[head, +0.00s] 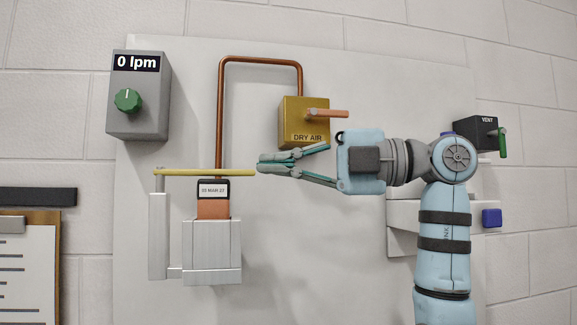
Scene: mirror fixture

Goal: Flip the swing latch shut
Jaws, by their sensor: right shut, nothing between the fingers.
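The swing latch, a thin yellow bar (205,172), extends horizontally from the top of a silver post (158,235) at the left. It runs just above a dark-framed date label (213,190) on an orange-brown block (213,209) in a silver holder (212,252). My right gripper (262,166) comes in from the right and is shut and empty. Its fingertips are at the bar's right end; I cannot tell whether they touch it. My left gripper is not in view.
A copper pipe (219,110) runs down behind the bar. A yellow DRY AIR valve box (292,115) with an orange handle sits above my right gripper. A grey box with a green knob (127,100) reads 0 lpm. A dark VENT box (473,131) and clipboard (25,270) flank the panel.

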